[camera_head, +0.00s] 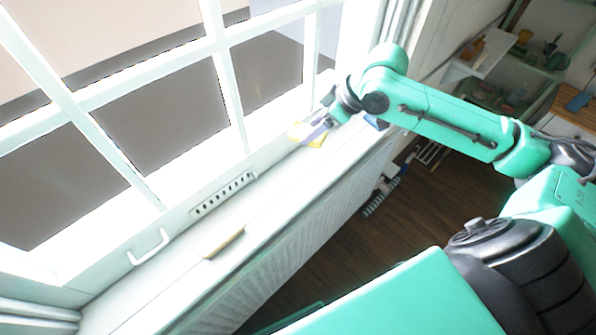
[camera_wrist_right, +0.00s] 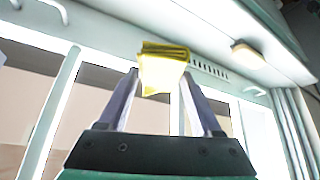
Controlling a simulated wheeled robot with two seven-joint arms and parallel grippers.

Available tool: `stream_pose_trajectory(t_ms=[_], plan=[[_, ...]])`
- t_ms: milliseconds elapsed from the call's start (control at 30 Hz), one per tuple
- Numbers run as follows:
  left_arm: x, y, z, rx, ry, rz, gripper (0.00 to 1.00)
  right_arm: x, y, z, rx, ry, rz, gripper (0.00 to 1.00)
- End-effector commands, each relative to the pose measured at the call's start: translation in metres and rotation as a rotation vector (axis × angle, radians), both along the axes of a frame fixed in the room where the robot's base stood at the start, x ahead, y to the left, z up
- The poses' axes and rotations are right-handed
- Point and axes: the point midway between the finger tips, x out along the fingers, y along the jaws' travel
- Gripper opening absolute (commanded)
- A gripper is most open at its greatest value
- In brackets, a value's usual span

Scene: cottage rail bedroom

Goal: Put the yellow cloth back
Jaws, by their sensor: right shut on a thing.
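The yellow cloth (camera_wrist_right: 163,68) is a small folded piece between the fingertips of my right gripper (camera_wrist_right: 162,88) in the wrist view. In the head view the right gripper (camera_head: 317,130) is at the window, over the far part of the sill, and the yellow cloth (camera_head: 299,131) shows at its tips. The right gripper is shut on the cloth. I cannot tell whether the cloth touches the sill. My left gripper is not in view.
The white window sill (camera_head: 180,290) runs along the window. A tan block (camera_head: 223,243) lies on it, with a slotted vent (camera_head: 224,194) and a white handle (camera_head: 149,246) on the frame behind. Shelves with small items (camera_head: 490,50) stand at the upper right. Dark wooden floor lies below.

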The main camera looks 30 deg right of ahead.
Motion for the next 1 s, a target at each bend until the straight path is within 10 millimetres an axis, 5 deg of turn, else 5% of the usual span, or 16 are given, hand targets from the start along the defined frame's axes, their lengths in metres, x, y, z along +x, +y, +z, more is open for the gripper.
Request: stream_pose_trajectory(t_ms=[367,700,867,900,967,1000], plan=[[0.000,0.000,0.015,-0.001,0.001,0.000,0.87,-0.002,0.000,-0.119,0.002,0.004,-0.001,0.22],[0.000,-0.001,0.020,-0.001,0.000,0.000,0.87,-0.002,-0.001,-0.175,-0.001,0.001,0.000,0.22],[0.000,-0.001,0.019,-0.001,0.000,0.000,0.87,-0.002,-0.001,-0.177,-0.002,-0.001,0.001,0.22],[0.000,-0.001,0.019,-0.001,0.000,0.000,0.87,-0.002,-0.001,-0.177,-0.002,0.001,0.002,0.70],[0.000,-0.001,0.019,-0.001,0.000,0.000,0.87,-0.002,-0.001,-0.177,-0.002,0.001,0.002,0.93],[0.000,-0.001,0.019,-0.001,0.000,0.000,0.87,-0.002,-0.001,-0.177,-0.002,0.001,0.002,0.96]])
